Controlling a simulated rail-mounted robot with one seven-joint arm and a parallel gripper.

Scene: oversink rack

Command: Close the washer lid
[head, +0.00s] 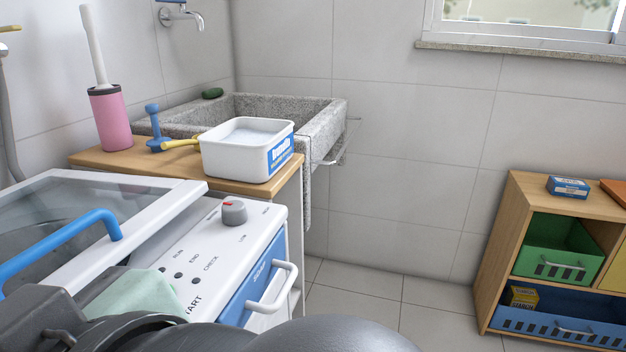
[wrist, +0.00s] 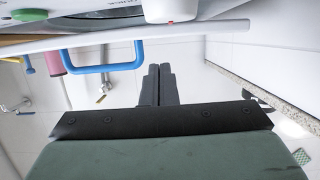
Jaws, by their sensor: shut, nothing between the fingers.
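The washer (head: 235,245) stands at the lower left of the head view, with a white control panel and a grey knob. Its lid (head: 185,205) has a white frame around a clear pane and a blue bar handle (head: 65,243). The lid's front edge stands out above the panel; I cannot tell its exact angle. In the wrist view the handle (wrist: 100,68) is left of my gripper (wrist: 158,85), whose dark fingers are together and empty. The fingers appear apart from the handle and the lid's white edge (wrist: 120,37). In the head view the fingertips are hidden.
A wooden counter (head: 85,160) behind the washer holds a white tub (head: 250,150), a pink brush holder (head: 110,117) and a blue-handled tool. A stone sink (head: 325,125) stands behind. A wooden shelf (head: 495,225) with bins is at right. The floor between is clear.

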